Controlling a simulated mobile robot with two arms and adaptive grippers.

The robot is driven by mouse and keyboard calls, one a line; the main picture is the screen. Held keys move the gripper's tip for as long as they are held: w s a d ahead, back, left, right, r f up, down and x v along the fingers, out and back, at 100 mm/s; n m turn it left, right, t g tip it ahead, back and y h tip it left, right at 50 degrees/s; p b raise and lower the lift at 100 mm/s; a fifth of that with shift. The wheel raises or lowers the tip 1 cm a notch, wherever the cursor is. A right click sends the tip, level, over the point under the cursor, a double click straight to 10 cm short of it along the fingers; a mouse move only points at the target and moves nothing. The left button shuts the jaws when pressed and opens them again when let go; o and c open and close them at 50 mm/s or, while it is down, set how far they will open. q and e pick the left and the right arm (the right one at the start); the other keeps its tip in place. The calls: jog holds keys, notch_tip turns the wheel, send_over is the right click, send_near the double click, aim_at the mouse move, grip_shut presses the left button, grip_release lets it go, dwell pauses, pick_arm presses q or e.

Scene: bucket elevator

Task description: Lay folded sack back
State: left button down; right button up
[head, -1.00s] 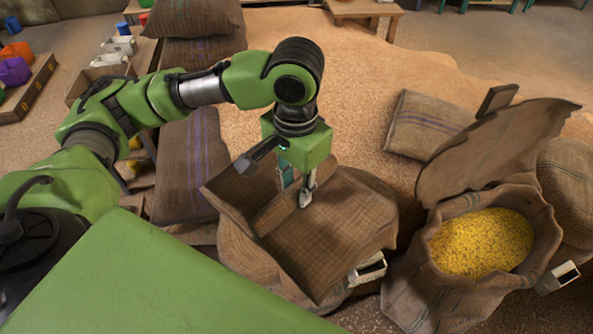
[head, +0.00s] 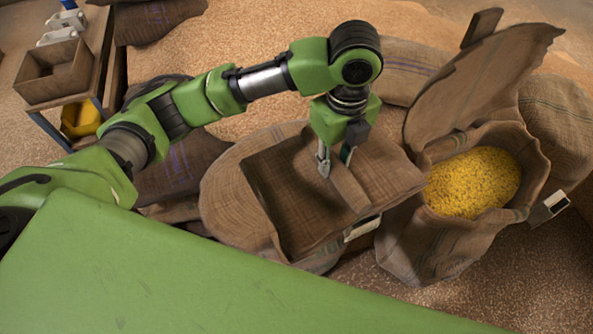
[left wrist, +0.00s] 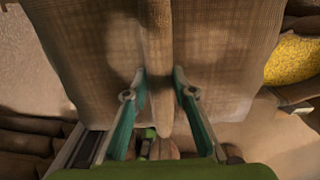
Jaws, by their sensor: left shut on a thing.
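The folded sack (head: 300,215) is a flat brown burlap piece with bent-up edges and a raised fold, in the middle of the head view. My left gripper (head: 337,165) comes down on it from above and is shut on the raised fold. In the left wrist view, the sack (left wrist: 230,60) spreads out on both sides of the fold, and the fold sits between the two fingertips (left wrist: 159,92). The sack lies over or just above a round, full sack (head: 225,190); I cannot tell if they touch. My right gripper is not in view.
An open sack of yellow grain (head: 470,183) stands close on the right, with a stiff burlap flap (head: 475,85) upright behind it. Other sacks lie at the left (head: 180,165) and far right (head: 560,125). A small table with a box (head: 55,75) stands at upper left.

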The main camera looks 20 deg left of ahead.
aim_at(311, 148)
pick_arm(q)
jog(key=shift+d+f+m, duration=0.4)
jog(key=shift+d+m, duration=0.15)
jog(key=shift+m, duration=0.45)
jog(key=shift+w+f, duration=0.1)
jog(key=shift+w, duration=0.05)
jog(key=shift+m, duration=0.3)
jog(key=w+a+f, duration=0.1)
jog(key=a, duration=0.1)
jog(key=w+a+f, duration=0.1)
jog(key=a, duration=0.1)
jog(key=w+a+f, duration=0.1)
jog(key=w+a, duration=0.1)
jog(key=a, duration=0.1)
jog(key=shift+w+f, duration=0.1)
jog(key=shift+f, duration=0.15)
jog(key=w+a+f, duration=0.1)
jog(key=f, duration=0.1)
jog(key=w+a+f, duration=0.1)
jog(key=a+f, duration=0.2)
jog(key=shift+w+a+f, duration=0.1)
jog(key=shift+w+f, duration=0.25)
jog(key=shift+w, duration=0.05)
jog(key=shift+w+a+f+p, duration=0.1)
jog(key=shift+f+p, duration=0.1)
jog(key=shift+f, duration=0.7)
jog(key=shift+w+a+f+p, duration=0.1)
jog(key=shift+f+p, duration=0.1)
jog(key=shift+f, duration=0.7)
jog(key=shift+s+f, duration=0.1)
